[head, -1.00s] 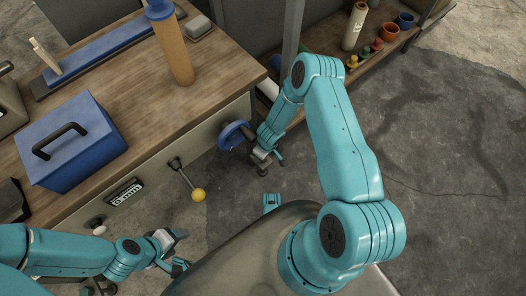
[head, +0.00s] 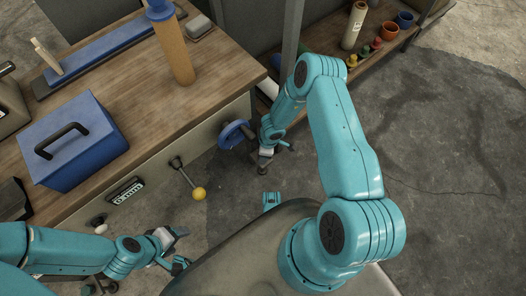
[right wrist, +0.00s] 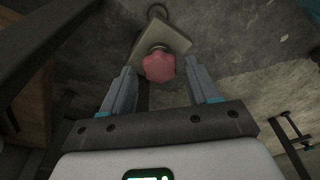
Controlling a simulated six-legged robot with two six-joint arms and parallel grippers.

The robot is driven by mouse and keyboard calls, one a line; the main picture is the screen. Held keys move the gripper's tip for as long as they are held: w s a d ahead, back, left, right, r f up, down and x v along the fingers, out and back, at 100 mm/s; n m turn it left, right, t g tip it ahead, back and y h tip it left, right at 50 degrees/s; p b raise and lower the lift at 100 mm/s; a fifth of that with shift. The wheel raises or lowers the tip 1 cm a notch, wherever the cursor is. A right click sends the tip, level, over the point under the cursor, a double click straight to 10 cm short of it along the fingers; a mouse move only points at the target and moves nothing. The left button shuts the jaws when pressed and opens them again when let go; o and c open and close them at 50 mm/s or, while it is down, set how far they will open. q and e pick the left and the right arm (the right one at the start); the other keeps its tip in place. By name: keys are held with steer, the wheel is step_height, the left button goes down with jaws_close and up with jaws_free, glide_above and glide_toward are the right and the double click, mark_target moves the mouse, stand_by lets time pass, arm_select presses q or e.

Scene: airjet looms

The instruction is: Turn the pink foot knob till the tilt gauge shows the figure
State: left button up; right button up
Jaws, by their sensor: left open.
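The pink foot knob (right wrist: 159,67) is a lobed knob on a pale plate in the right wrist view. My right gripper (right wrist: 163,80) is open, with one finger on each side of the knob and visible gaps between. In the head view this gripper (head: 271,158) is low beside the bench's end, and the knob is hidden there. A small green-lit display (right wrist: 148,175) is cut off at the bottom of the wrist view; I cannot tell whether it is the tilt gauge. My left gripper (head: 183,248) is open and empty at lower left.
The wooden bench (head: 215,75) holds a blue box (head: 85,165) and an orange-brown cylinder (head: 173,50). A blue handwheel (head: 234,134), a yellow-ended lever (head: 198,193) and a black counter (head: 127,190) are on its front. Open floor (head: 445,140) lies right.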

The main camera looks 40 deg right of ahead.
steer(key=shift+r, duration=0.15)
steer(key=shift+r+p, duration=0.85)
steer(key=shift+r, duration=0.1)
steer(key=shift+f, duration=0.1)
